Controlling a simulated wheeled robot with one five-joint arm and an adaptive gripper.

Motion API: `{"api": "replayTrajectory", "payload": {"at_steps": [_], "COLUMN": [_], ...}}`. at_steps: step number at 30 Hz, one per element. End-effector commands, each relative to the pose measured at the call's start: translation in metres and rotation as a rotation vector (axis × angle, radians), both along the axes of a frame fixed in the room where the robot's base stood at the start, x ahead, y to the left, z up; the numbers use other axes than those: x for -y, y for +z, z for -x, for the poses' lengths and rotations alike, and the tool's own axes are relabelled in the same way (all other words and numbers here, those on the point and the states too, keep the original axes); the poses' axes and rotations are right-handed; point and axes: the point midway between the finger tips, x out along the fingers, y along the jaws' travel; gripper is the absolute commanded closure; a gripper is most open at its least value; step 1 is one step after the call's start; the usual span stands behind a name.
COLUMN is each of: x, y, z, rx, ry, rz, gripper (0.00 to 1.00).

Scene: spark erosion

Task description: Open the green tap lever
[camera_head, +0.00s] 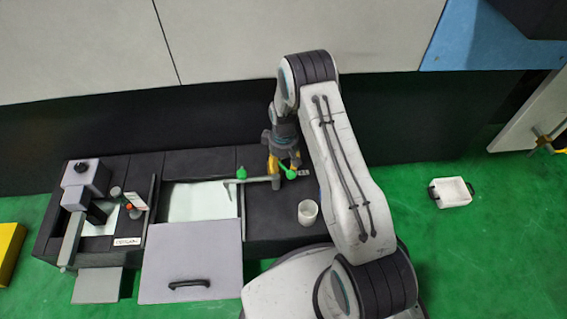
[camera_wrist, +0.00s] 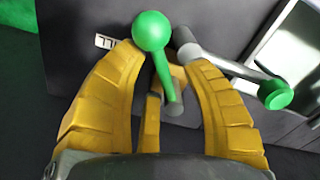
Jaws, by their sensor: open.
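The green tap lever, with a round ball end, shows in the wrist view (camera_wrist: 151,32), between the yellow fingers of my open gripper (camera_wrist: 160,57). Whether a finger touches it I cannot tell. In the head view a green ball (camera_head: 291,173) shows just below my gripper (camera_head: 283,163). A grey spout pipe (camera_wrist: 225,66) runs from beside the lever to a green end piece (camera_wrist: 277,95). The lever's base is partly hidden by the fingers.
A white cup (camera_head: 308,213) stands on the dark machine top near my arm. A grey panel with a black handle (camera_head: 189,284) lies before the tank. A grey machine head (camera_head: 85,178) stands at left.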

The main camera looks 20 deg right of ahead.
Motion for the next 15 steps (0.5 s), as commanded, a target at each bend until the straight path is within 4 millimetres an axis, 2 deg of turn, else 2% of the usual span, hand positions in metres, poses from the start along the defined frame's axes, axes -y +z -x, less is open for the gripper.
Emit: {"api": "replayTrajectory", "payload": {"at_steps": [3, 15], "x": [0.0, 0.0001], "y": [0.0002, 0.0004], "z": [-0.0001, -0.0001], "rx": [0.0, 0.0], "ry": [0.0, 0.0], "rz": [0.0, 0.0], "gripper": [0.54, 0.9]}}
